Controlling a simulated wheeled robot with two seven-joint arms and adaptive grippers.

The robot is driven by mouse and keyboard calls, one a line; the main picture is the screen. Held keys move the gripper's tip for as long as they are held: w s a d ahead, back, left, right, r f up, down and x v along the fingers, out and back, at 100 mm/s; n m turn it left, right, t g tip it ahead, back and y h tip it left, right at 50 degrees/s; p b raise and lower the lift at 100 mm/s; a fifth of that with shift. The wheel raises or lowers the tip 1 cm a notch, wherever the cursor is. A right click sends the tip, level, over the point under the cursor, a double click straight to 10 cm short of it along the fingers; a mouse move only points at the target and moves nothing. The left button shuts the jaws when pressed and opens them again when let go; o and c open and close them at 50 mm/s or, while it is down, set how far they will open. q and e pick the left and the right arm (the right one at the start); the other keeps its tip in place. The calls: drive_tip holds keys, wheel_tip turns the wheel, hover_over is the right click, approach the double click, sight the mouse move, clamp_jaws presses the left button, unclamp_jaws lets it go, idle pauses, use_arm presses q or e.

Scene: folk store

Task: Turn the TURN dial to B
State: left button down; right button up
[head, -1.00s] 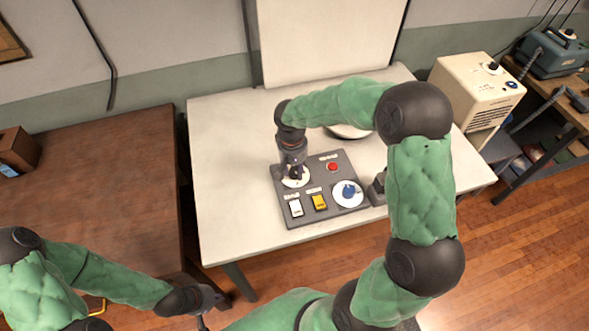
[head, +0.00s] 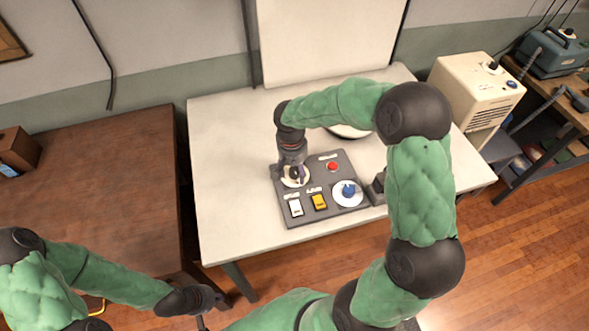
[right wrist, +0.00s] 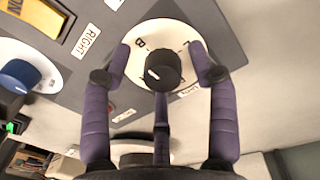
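The TURN dial is a black knob (right wrist: 157,68) with a white pointer mark on a white lettered disc (right wrist: 128,98). A letter B shows on the disc, up and left of the knob. In the head view the disc (head: 289,183) is at the upper left of the grey control panel (head: 331,212). My right gripper (right wrist: 163,70) is over the dial with its fingers spread on both sides of the knob, apart from it. It also shows in the head view (head: 291,172). My left gripper (head: 212,308) hangs low, left of the table's front, empty, its fingers apart.
The panel also has a blue knob (head: 348,190), a red button (head: 333,166), a yellow switch (head: 319,202) and a white switch (head: 296,208). It lies on a white table (head: 226,170) with clear room at left. A brown table (head: 100,180) stands further left.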

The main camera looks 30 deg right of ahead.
sight(292, 171)
wheel_tip(292, 171, up, 12)
drive_tip(key=shift+w+a, duration=0.2)
drive_tip(key=shift+a, duration=0.05)
idle(0.4)
idle(0.4)
